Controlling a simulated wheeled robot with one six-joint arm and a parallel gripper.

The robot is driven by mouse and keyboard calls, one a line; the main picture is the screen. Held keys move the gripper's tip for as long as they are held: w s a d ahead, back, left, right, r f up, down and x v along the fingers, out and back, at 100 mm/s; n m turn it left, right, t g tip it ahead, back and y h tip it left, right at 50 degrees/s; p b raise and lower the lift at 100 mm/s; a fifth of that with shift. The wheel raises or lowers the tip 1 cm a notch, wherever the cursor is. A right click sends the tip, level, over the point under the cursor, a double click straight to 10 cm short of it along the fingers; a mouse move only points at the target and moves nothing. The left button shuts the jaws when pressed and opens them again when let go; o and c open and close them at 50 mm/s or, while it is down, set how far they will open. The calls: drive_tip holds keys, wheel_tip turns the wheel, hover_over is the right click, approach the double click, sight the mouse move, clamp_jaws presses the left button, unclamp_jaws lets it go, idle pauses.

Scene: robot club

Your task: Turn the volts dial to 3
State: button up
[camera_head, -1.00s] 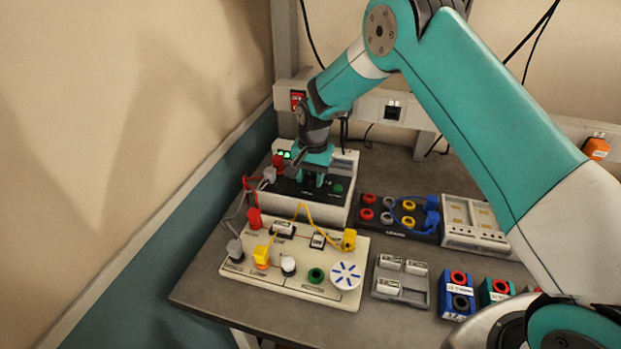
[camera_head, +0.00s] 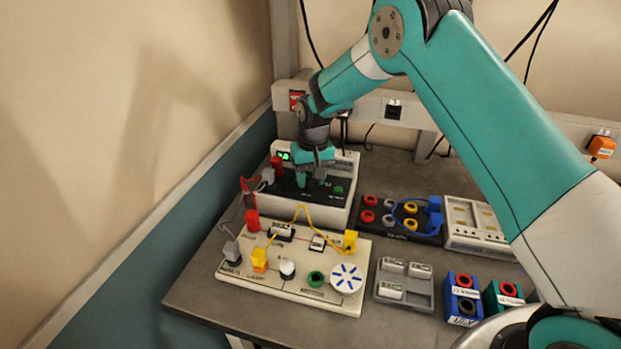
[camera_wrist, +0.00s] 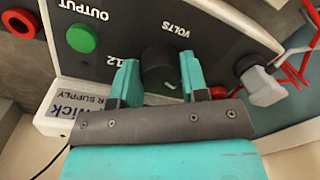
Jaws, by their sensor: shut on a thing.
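The power supply (camera_head: 338,209) stands at the back left of the bench, with a dark front panel and a lit green display (camera_head: 285,156). Its black volts dial (camera_wrist: 160,70) is under the VOLTS label in the wrist view. A pale mark shows on the dial's lower edge, and a "12" is printed to its left. My gripper (camera_wrist: 158,82) has its teal fingers on both sides of the dial, shut on it. In the head view my gripper (camera_head: 314,180) hides the dial. The green output button (camera_wrist: 82,38) is beside it.
Red and grey plugs (camera_wrist: 259,84) with leads sit close beside the dial. In front lies a circuit board (camera_head: 290,290) with yellow leads and a white fan disc (camera_head: 346,277). A socket block (camera_head: 398,217) and a grey tray (camera_head: 404,284) stand to the right.

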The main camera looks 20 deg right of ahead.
drive_tip(key=shift+r, duration=0.1)
idle(0.3)
drive_tip(key=o, duration=0.9)
drive_tip(key=r+b, duration=0.1)
drive_tip(key=r, duration=0.4)
drive_tip(key=r+b, duration=0.1)
drive_tip(key=r, duration=0.5)
drive_tip(key=d+r+b, duration=0.1)
drive_tip(key=r, duration=0.5)
drive_tip(key=shift+r, duration=0.15)
